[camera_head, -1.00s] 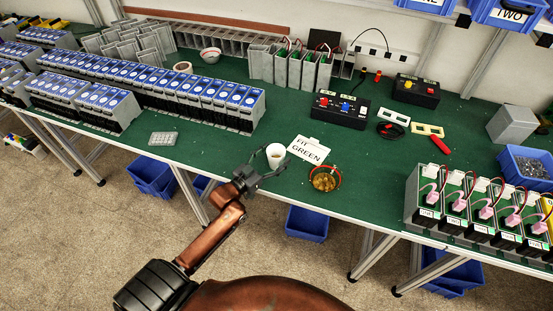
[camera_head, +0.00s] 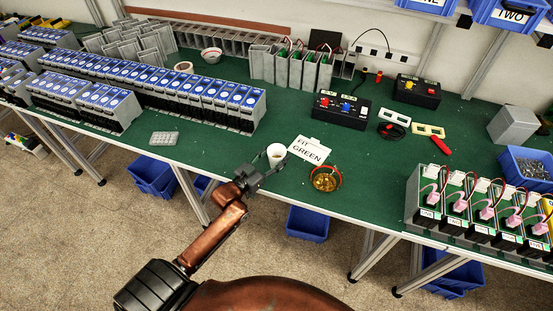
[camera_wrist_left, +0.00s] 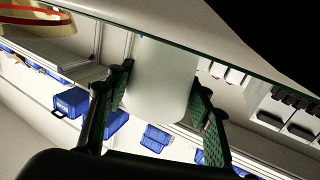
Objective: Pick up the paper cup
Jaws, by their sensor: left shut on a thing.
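In the left wrist view the cup (camera_wrist_left: 162,85) fills the space between the two green-padded fingers (camera_wrist_left: 160,110). Whether the cup's base still touches the table cannot be told. My right gripper is not in view.
A FIT GREEN sign (camera_head: 309,150) lies just right of the cup, with a brassy bowl with a red rim (camera_head: 325,179) near it. A grey tray (camera_head: 163,138) lies to the left. Blue-topped units (camera_head: 190,88) line the back left.

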